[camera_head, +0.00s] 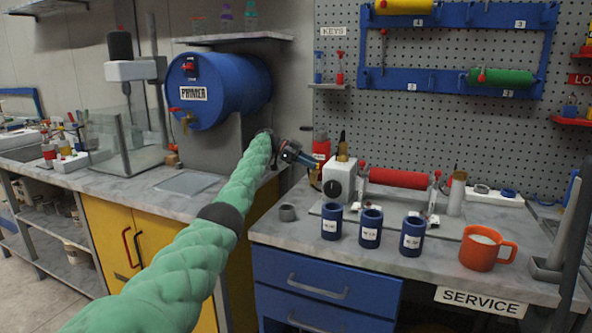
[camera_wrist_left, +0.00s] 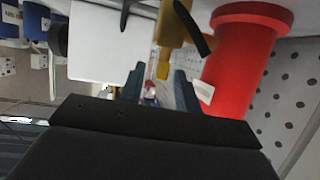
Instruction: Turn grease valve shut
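The part that looks like the grease valve, a brass fitting (camera_head: 342,152) with an upright black lever, stands by a white block (camera_head: 338,180) at the left end of the roller coater. In the left wrist view the brass fitting (camera_wrist_left: 172,28) and its dark lever (camera_wrist_left: 194,28) show between the white block (camera_wrist_left: 108,38) and a red cylinder (camera_wrist_left: 240,55). My left gripper (camera_head: 314,162) is just left of the block and fitting. Its two blue-grey fingers (camera_wrist_left: 160,88) are apart, with the brass beyond their tips; I cannot tell whether they touch it. My right gripper is out of view.
A red roller (camera_head: 398,179) lies to the right of the block. Several blue cups, including one nearby (camera_head: 332,221), and an orange mug (camera_head: 484,248) stand along the front of the bench. A blue primer drum (camera_head: 225,85) is behind my left arm.

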